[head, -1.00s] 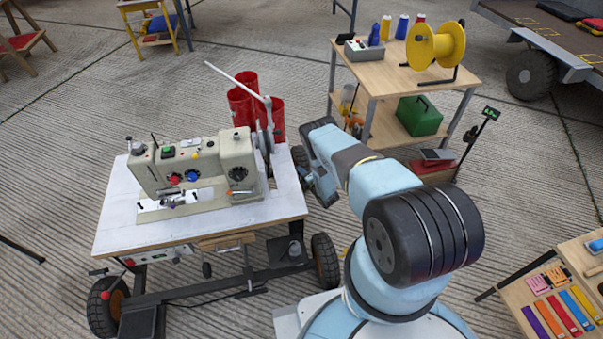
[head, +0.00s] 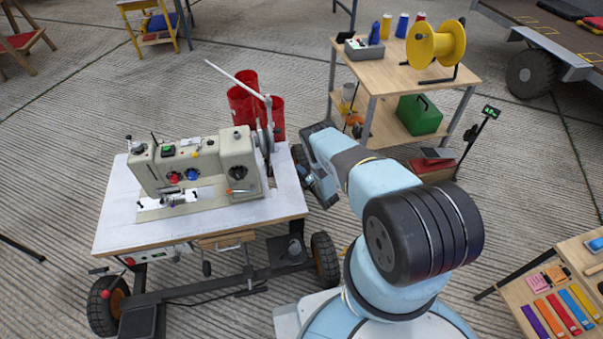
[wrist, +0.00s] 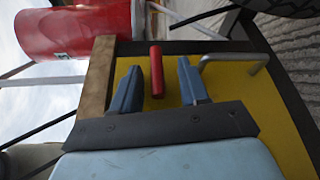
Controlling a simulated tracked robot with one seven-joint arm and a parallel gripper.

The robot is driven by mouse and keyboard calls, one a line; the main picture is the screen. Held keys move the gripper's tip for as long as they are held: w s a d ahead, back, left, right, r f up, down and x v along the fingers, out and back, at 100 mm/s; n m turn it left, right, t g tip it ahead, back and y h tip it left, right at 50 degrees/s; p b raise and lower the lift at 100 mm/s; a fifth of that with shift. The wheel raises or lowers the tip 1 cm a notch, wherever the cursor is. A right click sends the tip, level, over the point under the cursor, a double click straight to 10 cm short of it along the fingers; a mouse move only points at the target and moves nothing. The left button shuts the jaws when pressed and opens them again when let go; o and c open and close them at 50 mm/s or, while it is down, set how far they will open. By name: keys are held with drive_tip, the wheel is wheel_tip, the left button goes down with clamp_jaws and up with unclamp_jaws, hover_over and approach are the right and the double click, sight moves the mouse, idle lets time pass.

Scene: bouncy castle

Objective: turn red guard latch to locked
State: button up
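A red bar-like handle (wrist: 156,72), which looks like the guard latch, stands in front of a yellow panel in the wrist view. My gripper (wrist: 158,84) is open, with one blue-grey finger on each side of the red handle. Gaps show between the handle and both fingers, so it is not gripped. I cannot read any locked or unlocked marking. In the head view my wrist is low beside the right end of the sewing machine table (head: 112,228); the fingertips and the latch are hidden there.
A bent metal rod (wrist: 236,58) sits close to the right finger. A wooden edge (wrist: 97,78) is left of the fingers. The sewing machine (head: 200,165) is on the table, with red cylinders (head: 241,104) behind. A shelf cart (head: 385,80) stands behind my arm.

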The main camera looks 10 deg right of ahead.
drive_tip(key=f+v, duration=0.1)
drive_tip(key=v, duration=1.2)
drive_tip(key=shift+s+d+r, duration=0.2)
drive_tip(key=shift+s+r, duration=0.15)
drive_tip(key=shift+r, duration=0.1)
